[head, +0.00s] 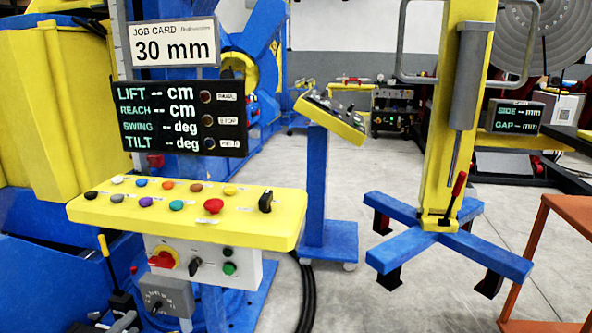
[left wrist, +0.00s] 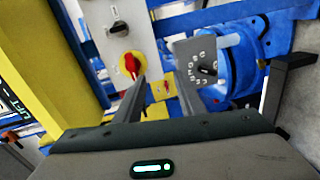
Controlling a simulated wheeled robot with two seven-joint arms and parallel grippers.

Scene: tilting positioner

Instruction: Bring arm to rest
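My left gripper (left wrist: 160,76) shows in the left wrist view with its two grey fingers apart and nothing between them. Its fingers point toward the control pedestal's lower panel. Beyond the fingertips are a red and yellow rotary switch (left wrist: 132,65) and a grey dial box (left wrist: 206,68). I cannot tell whether a finger touches either. In the head view the same switch (head: 163,258) and dial box (head: 168,296) sit below the yellow button console (head: 190,215). My right gripper is not in view.
A black display (head: 178,117) and a job card reading 30 mm (head: 175,44) stand above the console. A yellow column (head: 446,120) on blue feet stands right. An orange frame (head: 555,225) is at the right edge.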

